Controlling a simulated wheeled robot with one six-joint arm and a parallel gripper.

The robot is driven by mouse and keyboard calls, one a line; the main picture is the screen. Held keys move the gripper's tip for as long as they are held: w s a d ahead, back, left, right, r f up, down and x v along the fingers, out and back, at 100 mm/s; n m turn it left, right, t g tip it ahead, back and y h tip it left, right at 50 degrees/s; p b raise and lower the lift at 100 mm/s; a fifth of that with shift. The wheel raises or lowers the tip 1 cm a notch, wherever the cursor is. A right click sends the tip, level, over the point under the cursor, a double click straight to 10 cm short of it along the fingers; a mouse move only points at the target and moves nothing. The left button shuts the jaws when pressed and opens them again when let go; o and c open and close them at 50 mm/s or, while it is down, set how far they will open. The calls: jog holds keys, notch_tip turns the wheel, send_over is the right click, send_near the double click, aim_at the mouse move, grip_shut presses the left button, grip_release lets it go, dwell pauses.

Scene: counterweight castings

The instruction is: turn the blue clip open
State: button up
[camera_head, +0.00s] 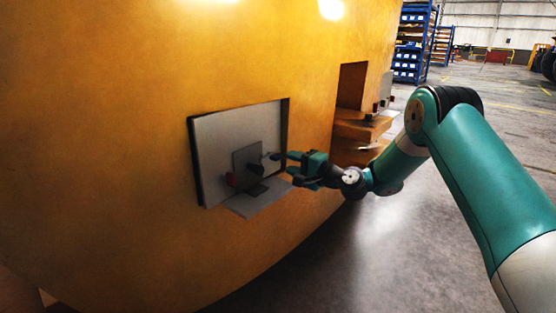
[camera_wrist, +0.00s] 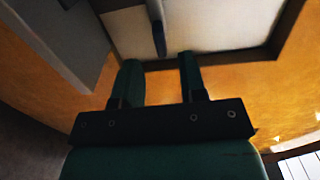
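No clearly blue clip stands out. In the wrist view a dark blue-grey bar (camera_wrist: 156,22), possibly the clip, points down toward the gap between my fingertips. Its far end is cut off by the frame's top. In the head view a grey plate (camera_head: 241,158) with small dark parts (camera_head: 255,168) stands in a recess of the yellow casting (camera_head: 120,150). My gripper (camera_head: 284,163) is at the recess's right side. It also shows in the wrist view (camera_wrist: 159,63), open, with nothing between its green fingers. I cannot tell whether it touches the bar.
The recess has a dark edge (camera_head: 287,120). A second opening (camera_head: 351,86) with a brown ledge (camera_head: 362,126) lies farther right. Open floor (camera_head: 385,245) lies below my arm.

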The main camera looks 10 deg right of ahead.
aim_at(280, 158)
jog(key=x, duration=0.6)
jog(key=shift+b, duration=0.35)
grip_shut()
